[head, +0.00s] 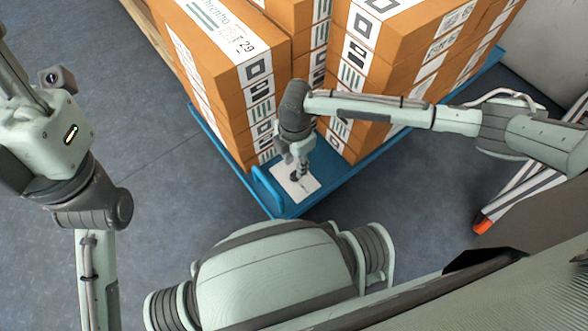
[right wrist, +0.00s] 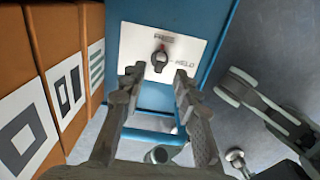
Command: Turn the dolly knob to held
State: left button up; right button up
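The knob (right wrist: 159,61) is small and dark, on a white plate (right wrist: 134,42) fixed to the blue dolly (right wrist: 212,22). In the right wrist view its grip stands roughly upright, with a red mark toward the top label, which seems to read FREE; HELD is to its right. My right gripper (right wrist: 157,84) is open, its two fingers apart on either side just below the knob, with nothing between them. In the head view the right gripper (head: 296,170) hangs over the plate (head: 309,184) and hides part of the knob. My left arm is at the left edge, its gripper (head: 18,75) only partly visible.
Tall stacks of orange boxes (head: 222,60) stand on the dolly, close to my right arm. A blue handle bar (right wrist: 150,136) crosses below the fingers. A striped orange-tipped barrier (head: 510,200) is at the right. The grey floor at left is clear.

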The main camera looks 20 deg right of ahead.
jog(key=shift+f+b, duration=0.5)
jog(key=shift+f, duration=1.45)
grip_shut()
